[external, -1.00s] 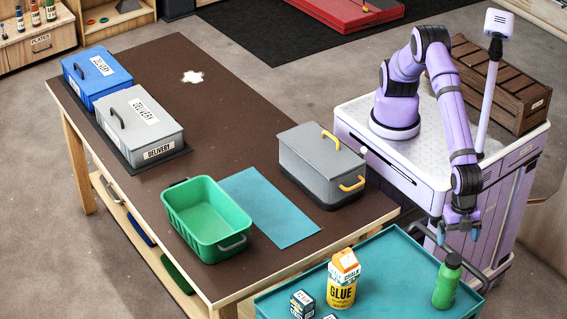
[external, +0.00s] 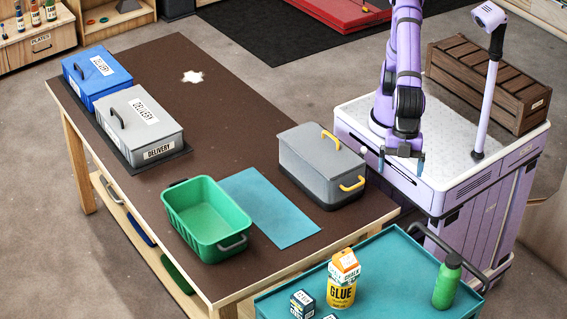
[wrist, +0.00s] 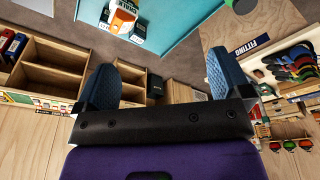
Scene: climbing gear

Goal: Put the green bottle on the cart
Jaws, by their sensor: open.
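The green bottle (external: 447,282) stands upright on the teal top of the cart (external: 395,265), near its right end. My gripper (external: 402,166) is open and empty, pointing down between the grey lidded box and my base, up and left of the bottle. In the wrist view both blue fingertips are spread wide with nothing between them (wrist: 160,75).
On the brown table (external: 250,120) are a green bin (external: 207,220), a grey yellow-handled box (external: 320,165) and delivery boxes (external: 140,128). A black handle (external: 447,250) rises behind the bottle.

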